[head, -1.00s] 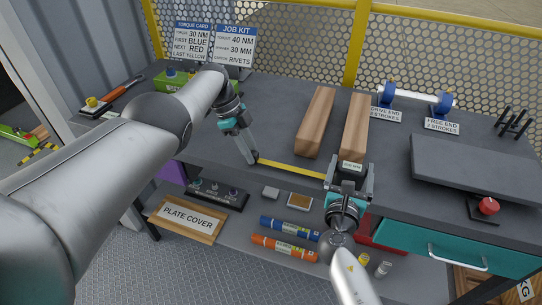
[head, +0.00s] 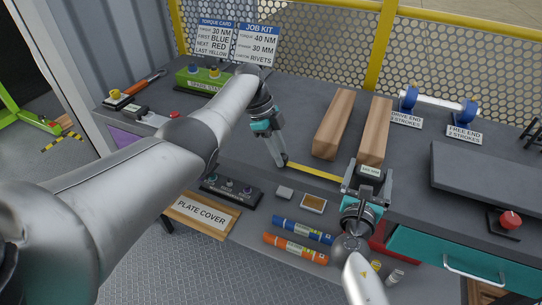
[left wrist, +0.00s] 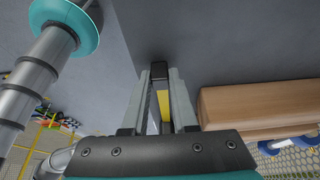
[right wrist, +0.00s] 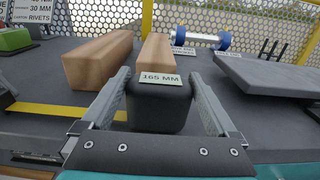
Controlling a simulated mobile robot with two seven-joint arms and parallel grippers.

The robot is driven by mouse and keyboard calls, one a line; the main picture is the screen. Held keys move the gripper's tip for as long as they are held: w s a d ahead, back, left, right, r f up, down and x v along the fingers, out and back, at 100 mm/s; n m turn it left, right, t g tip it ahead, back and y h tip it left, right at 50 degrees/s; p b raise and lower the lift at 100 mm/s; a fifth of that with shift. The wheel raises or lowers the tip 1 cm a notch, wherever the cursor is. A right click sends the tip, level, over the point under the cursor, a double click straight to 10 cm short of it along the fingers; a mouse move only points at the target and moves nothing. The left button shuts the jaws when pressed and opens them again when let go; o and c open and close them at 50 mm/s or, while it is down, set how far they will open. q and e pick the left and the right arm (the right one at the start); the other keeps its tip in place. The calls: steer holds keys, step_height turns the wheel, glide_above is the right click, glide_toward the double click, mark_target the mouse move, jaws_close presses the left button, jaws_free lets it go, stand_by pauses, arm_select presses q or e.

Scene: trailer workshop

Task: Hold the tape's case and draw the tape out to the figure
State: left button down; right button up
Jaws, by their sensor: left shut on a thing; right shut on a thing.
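The tape's dark case (right wrist: 160,105) is between my right gripper's fingers, with a label reading 165 MM on top. In the head view my right gripper (head: 367,176) is shut on the case at the bench's front edge. The yellow tape (head: 318,173) runs straight out of the case to the left along that edge. My left gripper (head: 281,163) is shut on the tape's free end. In the left wrist view a black end piece (left wrist: 160,70) sits between the fingertips, with the yellow tape (left wrist: 164,103) behind it.
Two wooden blocks (head: 334,124) (head: 375,131) lie just behind the case. A JOB KIT sign (head: 256,43) stands at the back, reading 40 NM and 30 MM. A dark raised plate (head: 485,178) and red button (head: 510,219) are right. A shelf below holds blue and orange tubes (head: 295,249).

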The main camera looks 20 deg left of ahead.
arm_select(q)
steer(key=shift+s+d, duration=0.15)
steer(key=shift+d, duration=7.1)
steer(key=c, duration=0.6)
jaws_free()
steer(key=shift+a, duration=0.1)
steer(key=shift+r, duration=0.1)
arm_select(e)
steer(key=o, duration=1)
steer(key=shift+c, duration=0.2)
arm_select(q)
steer(key=v, duration=1.1)
steer(key=shift+a+r, duration=0.2)
steer(key=shift+r, duration=0.15)
steer(key=shift+r, duration=0.1)
arm_select(e)
steer(key=shift+r, duration=0.15)
